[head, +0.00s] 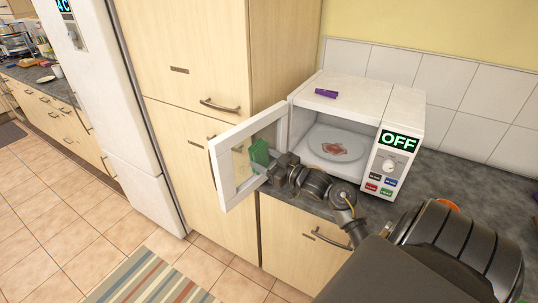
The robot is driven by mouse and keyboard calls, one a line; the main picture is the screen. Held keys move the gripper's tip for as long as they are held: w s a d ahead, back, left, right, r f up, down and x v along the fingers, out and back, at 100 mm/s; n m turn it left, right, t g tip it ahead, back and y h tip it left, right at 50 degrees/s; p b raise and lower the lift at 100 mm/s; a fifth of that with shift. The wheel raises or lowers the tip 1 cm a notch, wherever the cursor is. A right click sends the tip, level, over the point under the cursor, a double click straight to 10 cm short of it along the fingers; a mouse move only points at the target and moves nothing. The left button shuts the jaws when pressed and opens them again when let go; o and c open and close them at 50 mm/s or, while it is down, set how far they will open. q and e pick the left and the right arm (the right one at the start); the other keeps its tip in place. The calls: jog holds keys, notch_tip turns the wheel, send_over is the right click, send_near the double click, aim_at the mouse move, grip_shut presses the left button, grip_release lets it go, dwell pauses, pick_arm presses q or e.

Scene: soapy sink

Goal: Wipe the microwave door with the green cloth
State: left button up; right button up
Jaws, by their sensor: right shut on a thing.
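The white microwave (348,97) stands on the dark counter with its display reading OFF. Its door (217,160) is swung open to the left, with a white frame around a see-through window. My right gripper (269,163) reaches in from the right and is shut on the green cloth (259,151). My left gripper is not in view.
Inside the microwave is a plate (350,153) with a reddish-brown patch (334,149). A small purple thing (326,93) lies on top of the microwave. Tall wooden cabinets (186,110) stand behind the door. The counter (465,175) right of the microwave is clear.

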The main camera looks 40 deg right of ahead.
aim_at(240, 166)
jog(key=shift+a, duration=0.1)
jog(key=a, duration=0.1)
jog(key=a+p, duration=0.1)
jog(key=a, duration=0.1)
jog(key=shift+s+a+p, duration=0.2)
jog(key=shift+a+p, duration=0.05)
jog(key=shift+p, duration=0.05)
jog(key=shift+s+a+p, duration=0.1)
jog(key=shift+a+p, duration=0.35)
jog(key=shift+a, duration=0.4)
jog(key=shift+s+a, duration=0.1)
jog(key=shift+a, duration=0.85)
jog(key=shift+s+p, duration=0.1)
jog(key=shift+p, duration=0.2)
